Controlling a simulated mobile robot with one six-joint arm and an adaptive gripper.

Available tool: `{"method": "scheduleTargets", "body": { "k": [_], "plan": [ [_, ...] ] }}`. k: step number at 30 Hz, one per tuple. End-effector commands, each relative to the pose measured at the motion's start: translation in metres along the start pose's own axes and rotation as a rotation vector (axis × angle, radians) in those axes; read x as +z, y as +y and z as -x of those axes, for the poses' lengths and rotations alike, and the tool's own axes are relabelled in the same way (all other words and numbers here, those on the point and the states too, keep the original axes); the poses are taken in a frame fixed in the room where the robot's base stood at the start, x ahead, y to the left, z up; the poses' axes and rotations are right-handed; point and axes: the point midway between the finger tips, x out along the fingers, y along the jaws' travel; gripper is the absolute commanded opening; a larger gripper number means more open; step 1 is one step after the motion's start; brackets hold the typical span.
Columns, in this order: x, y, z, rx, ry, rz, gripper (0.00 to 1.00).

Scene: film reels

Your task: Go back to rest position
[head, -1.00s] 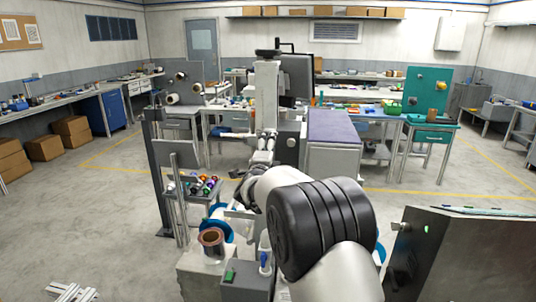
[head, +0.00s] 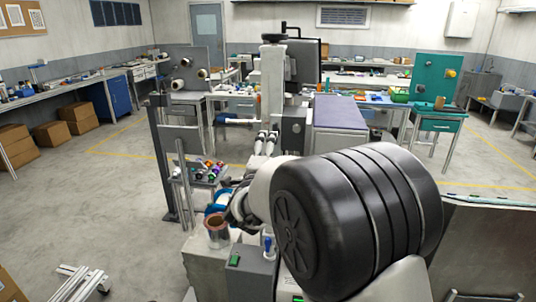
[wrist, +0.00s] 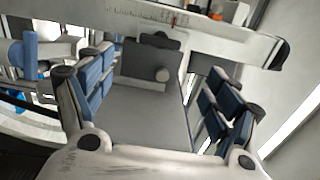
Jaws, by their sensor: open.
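My gripper (wrist: 160,70) is open and empty in the wrist view. Its two blue-padded fingers stand wide apart, with a grey flat surface and a small panel with a round knob behind the gap. In the head view my arm's large black joint fills the lower middle and right. A dark part that looks like my gripper (head: 238,208) shows small and partly hidden to the left of that joint, near a brown-and-white reel (head: 217,232). The head view does not show its fingers clearly.
A machine with a grey column (head: 272,85) stands ahead, with a purple-topped cabinet (head: 340,113) to its right. A rack of small coloured spools (head: 205,172) is on the left. A teal panel (head: 436,80) stands at the right. The floor at left is mostly clear.

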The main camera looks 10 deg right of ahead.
Motion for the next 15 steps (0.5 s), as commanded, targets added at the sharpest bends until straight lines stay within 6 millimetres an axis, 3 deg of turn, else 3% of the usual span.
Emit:
{"method": "scheduleTargets", "body": {
  "k": [8, 11, 15],
  "plan": [
    [0.000, -0.009, 0.007, 0.029, -0.043, 0.045, 0.82],
    [0.002, -0.021, 0.026, 0.090, -0.138, 0.153, 0.82],
    [-0.004, -0.029, 0.082, 0.205, -0.340, 0.415, 0.82]
  ]
}}
